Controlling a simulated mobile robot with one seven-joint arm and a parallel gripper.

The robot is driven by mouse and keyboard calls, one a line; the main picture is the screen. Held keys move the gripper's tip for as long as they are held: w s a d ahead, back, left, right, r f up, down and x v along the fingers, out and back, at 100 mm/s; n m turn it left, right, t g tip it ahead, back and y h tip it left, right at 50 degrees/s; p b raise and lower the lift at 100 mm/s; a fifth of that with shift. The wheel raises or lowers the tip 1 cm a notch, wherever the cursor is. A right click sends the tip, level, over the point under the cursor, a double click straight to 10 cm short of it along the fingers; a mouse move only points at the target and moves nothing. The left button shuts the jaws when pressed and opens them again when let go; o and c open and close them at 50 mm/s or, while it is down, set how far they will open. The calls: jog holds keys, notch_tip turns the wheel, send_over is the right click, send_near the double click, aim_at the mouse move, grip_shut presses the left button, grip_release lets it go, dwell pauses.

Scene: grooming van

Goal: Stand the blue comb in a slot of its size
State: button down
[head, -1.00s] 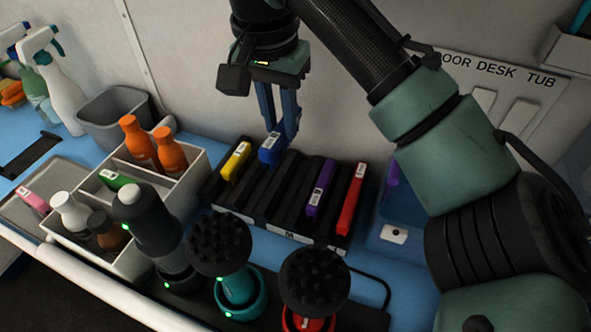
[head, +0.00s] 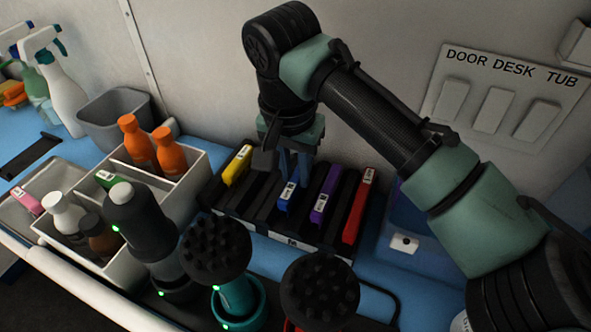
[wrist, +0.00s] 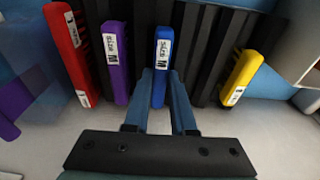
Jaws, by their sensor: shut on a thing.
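The blue comb (head: 288,197) has a white label and sits low between the dividers of the black slotted rack (head: 262,229). It is just left of the purple comb (head: 324,195). My gripper (head: 294,178) reaches down from above with its blue fingers at the comb. In the wrist view the comb (wrist: 162,62) shows a label reading size M, and my gripper's fingertips (wrist: 163,90) are shut on its near end. The purple comb there (wrist: 116,65) also reads size M. How deep the blue comb's lower edge sits is hidden.
A yellow comb (head: 236,166) stands at the rack's left end and a red comb (head: 359,205) at its right. Several dark slots between yellow and blue are empty. Round black brushes (head: 216,249) and a white bottle caddy (head: 184,196) stand close in front and left.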

aim_at(291, 186)
jog(key=c, duration=0.7)
grip_release()
jog(key=shift+f, duration=0.1)
jog(key=shift+c, duration=0.2)
notch_tip(291, 186, up, 12)
jog(key=s+p, duration=0.1)
jog(key=p, duration=0.1)
jog(key=shift+s+a+p, duration=0.35)
jog(key=shift+p, duration=0.05)
